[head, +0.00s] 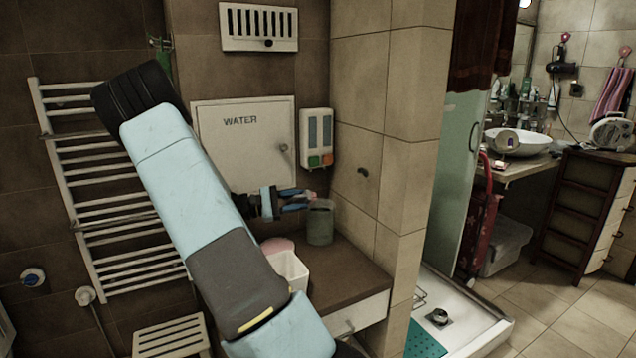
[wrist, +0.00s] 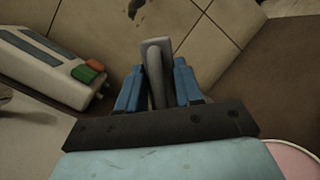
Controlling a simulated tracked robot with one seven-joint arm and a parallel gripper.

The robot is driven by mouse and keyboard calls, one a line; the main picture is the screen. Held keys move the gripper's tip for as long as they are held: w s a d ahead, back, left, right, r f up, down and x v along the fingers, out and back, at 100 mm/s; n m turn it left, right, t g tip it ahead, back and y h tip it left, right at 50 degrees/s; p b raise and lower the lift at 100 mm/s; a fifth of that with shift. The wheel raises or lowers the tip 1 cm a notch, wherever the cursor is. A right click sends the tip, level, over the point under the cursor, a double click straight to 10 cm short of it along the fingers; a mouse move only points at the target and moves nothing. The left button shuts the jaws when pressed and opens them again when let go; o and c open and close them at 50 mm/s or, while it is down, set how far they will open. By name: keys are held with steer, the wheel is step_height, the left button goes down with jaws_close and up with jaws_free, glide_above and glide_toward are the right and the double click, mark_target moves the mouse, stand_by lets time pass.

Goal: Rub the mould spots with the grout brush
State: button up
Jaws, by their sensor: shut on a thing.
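My gripper (head: 300,200) is in front of the tiled corner, just above and left of a cloudy greenish jar (head: 320,225). In the wrist view, the blue fingers of my gripper (wrist: 157,88) are shut on a grey, rounded handle, which I take to be the grout brush (wrist: 156,65). Its bristles cannot be made out. A dark, mould-like spot (head: 362,171) is on the beige tile wall, right of my gripper. A dark patch (wrist: 136,8) also shows on tile at the top of the wrist view, beyond the brush and apart from it.
A white wall box with green and orange buttons (head: 316,138) hangs beside the WATER hatch (head: 243,145). A white bin (head: 290,270) and a pink item (head: 278,245) are near the brown counter (head: 350,268). A towel radiator (head: 110,190) is at left.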

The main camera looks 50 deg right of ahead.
steer(key=s+d+r+h, duration=0.1)
steer(key=s+d+r, duration=0.1)
steer(key=d, duration=0.3)
steer(key=s+d+r+g+h, duration=0.1)
steer(key=s+d+r, duration=0.2)
steer(key=d, duration=0.2)
steer(key=shift+s+d+r+m, duration=0.2)
steer(key=shift+d+r+m, duration=0.1)
steer(key=shift+d, duration=0.1)
steer(key=shift+s+d, duration=0.3)
steer(key=shift+d, duration=0.6)
stand_by(0.9)
steer(key=shift+s+a, duration=0.35)
steer(key=shift+s, duration=0.55)
steer(key=shift+s+a, duration=0.35)
steer(key=shift+s, duration=0.55)
steer(key=shift+s, duration=0.15)
steer(key=shift+s+a, duration=0.25)
steer(key=shift+s, duration=0.7)
steer(key=shift+s+a, duration=0.25)
steer(key=shift+s, duration=0.65)
